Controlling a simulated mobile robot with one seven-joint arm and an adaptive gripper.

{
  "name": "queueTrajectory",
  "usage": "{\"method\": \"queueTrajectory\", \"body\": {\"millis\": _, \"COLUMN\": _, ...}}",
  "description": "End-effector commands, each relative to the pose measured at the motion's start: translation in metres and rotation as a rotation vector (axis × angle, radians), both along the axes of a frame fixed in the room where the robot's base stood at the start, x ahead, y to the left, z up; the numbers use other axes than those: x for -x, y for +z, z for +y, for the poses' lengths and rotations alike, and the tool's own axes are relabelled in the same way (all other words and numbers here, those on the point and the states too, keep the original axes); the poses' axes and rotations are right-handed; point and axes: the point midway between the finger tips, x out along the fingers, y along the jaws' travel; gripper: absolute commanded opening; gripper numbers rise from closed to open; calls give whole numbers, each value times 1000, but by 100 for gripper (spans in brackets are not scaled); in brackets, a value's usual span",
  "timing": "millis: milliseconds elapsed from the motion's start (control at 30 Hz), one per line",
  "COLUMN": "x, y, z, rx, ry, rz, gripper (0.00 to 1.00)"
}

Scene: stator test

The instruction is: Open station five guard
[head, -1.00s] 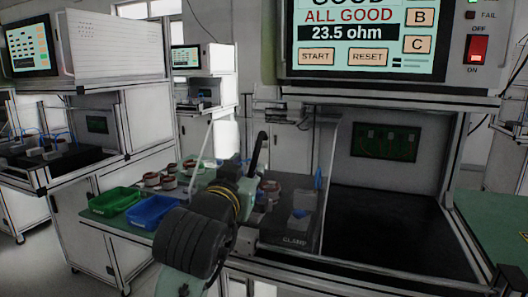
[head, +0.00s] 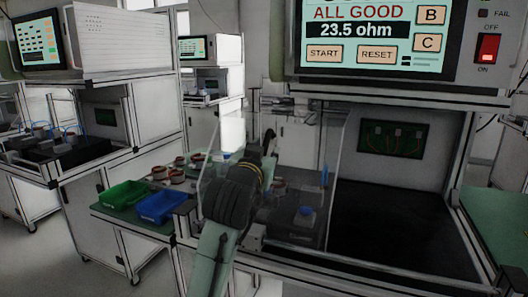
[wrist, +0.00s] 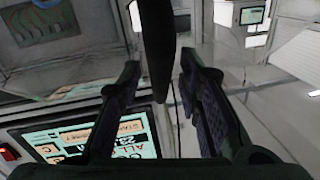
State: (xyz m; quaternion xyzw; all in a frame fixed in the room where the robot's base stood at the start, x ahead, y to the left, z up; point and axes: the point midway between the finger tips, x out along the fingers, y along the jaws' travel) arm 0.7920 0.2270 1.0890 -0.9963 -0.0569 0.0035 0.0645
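The station guard (head: 337,150) is a clear panelled cover with thin pale edges, over the dark clamp fixture (head: 298,236) left of the black test bay. It looks closed, though its clear panes are hard to make out. My gripper (head: 268,145) is at the guard's left front, with my arm reaching up from below. In the wrist view my gripper (wrist: 157,80) has its two dark fingers apart. A dark upright bar (wrist: 157,40) shows between them with gaps on both sides. I cannot tell whether the bar is part of the guard.
The tester screen (head: 370,35) reads ALL GOOD, 23.5 ohm, above the bay. A red switch (head: 487,48) is at its right. A green bin (head: 122,194) and a blue bin (head: 161,206) sit on the left bench, near several round stators. Floor shows at lower left.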

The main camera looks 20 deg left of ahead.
Motion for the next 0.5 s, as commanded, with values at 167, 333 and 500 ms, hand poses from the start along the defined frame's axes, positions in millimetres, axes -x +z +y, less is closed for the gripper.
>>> {"method": "queueTrajectory", "body": {"millis": 167, "x": 0, "y": 0, "z": 0, "rx": 0, "ry": 0, "rz": 0, "gripper": 19}}
{"method": "queueTrajectory", "body": {"millis": 333, "x": 0, "y": 0, "z": 0, "rx": 0, "ry": 0, "rz": 0, "gripper": 8}}
{"method": "queueTrajectory", "body": {"millis": 500, "x": 0, "y": 0, "z": 0, "rx": 0, "ry": 0, "rz": 0, "gripper": 0}}
